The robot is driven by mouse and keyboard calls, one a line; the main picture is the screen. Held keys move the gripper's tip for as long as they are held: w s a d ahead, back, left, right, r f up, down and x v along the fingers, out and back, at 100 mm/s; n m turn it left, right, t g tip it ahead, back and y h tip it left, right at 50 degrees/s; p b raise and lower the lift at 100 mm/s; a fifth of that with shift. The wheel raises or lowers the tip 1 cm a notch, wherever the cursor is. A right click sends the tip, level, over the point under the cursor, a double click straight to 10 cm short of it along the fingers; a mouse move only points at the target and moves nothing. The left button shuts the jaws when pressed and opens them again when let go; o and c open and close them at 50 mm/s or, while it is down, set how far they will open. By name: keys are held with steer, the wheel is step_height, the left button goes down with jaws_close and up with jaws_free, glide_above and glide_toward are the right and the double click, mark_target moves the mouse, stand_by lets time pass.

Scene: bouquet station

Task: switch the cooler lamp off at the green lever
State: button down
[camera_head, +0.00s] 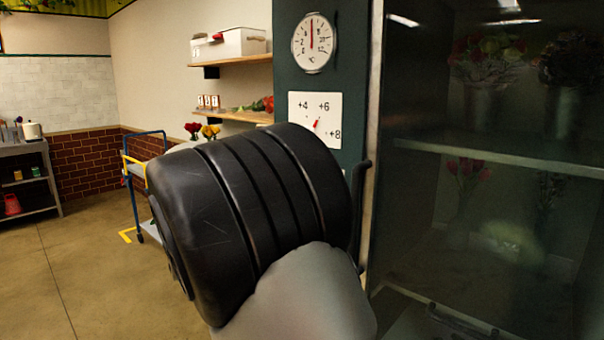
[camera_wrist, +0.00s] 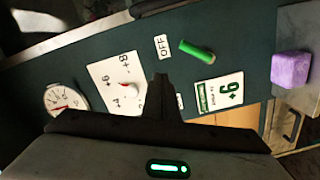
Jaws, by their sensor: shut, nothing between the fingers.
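The green lever (camera_wrist: 197,50) shows in the wrist view on the dark green panel (camera_wrist: 238,50). A white OFF label (camera_wrist: 162,46) is just left of it. A second small label (camera_wrist: 180,101) below is partly hidden by my fingers, and its word cannot be read. My gripper (camera_wrist: 161,80) is shut and empty, its tips below and left of the lever, apart from it in the picture. In the head view my arm hides the lever and gripper. The glass-fronted cooler (camera_head: 480,155) stands at the right with flowers on its shelves; its inside looks dim.
A dial plate (camera_head: 315,117) with a red pointer and a round thermometer (camera_head: 313,43) are on the panel. A +6 sign (camera_wrist: 218,92) is near the lever. A purple block (camera_wrist: 290,70) rests on a grey surface. A blue cart (camera_head: 132,172) stands left; open floor lies beyond.

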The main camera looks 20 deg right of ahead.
steer(key=shift+v, duration=2.25)
steer(key=shift+w, duration=0.1)
steer(key=s+d+f+g+y, duration=0.5)
steer(key=s+d+f, duration=0.3)
steer(key=s+d, duration=0.35)
steer(key=s+a+f+y, duration=0.2)
steer(key=s+a+y, duration=0.1)
steer(key=s, duration=0.4)
steer(key=s+a+f+m+t+y, duration=0.1)
steer(key=s+a+f+y, duration=0.25)
steer(key=s, duration=0.35)
steer(key=s+a+f+y, duration=0.2)
steer(key=s+y, duration=0.2)
steer(key=s, duration=0.2)
step_height(320, 180, up, 23)
steer(key=p, duration=2.3)
steer(key=shift+s, duration=0.2)
steer(key=shift+f, duration=0.15)
